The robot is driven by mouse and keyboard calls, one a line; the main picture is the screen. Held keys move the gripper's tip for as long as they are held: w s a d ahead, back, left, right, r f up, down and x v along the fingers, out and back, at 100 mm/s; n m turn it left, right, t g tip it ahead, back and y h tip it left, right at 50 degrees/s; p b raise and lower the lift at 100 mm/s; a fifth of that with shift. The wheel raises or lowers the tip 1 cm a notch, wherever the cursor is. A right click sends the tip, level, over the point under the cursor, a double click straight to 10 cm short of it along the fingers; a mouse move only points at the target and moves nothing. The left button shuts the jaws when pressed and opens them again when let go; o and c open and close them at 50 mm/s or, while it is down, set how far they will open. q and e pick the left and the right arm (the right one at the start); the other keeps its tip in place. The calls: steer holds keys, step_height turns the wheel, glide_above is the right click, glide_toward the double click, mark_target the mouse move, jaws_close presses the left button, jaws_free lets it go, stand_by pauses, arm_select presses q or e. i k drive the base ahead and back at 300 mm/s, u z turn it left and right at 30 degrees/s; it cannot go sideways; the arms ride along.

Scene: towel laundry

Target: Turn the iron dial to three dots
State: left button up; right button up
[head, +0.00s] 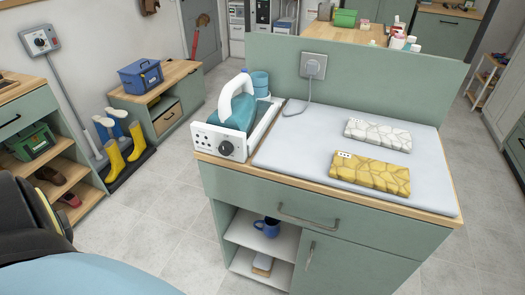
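The iron (233,112), teal with a white handle, rests on its white base at the left end of the counter. The iron dial (226,148), a dark round knob with a light mark, is on the base's white front panel (209,142). Small dark dot marks show on the panel to the left of the dial. They are too small for me to read the setting. Neither of my grippers is in view. Only dark and blue parts of my own body show at the lower left.
A grey ironing mat (290,150) covers the counter, with a folded white towel (377,134) and a folded yellow towel (370,174) on it. A socket with a plug (313,67) is on the back panel. The floor left of the counter (150,205) is clear.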

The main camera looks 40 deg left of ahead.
mark_target(225, 149)
steer(key=z, duration=2.85)
steer(key=k, duration=1.95)
steer(key=u, duration=2.2)
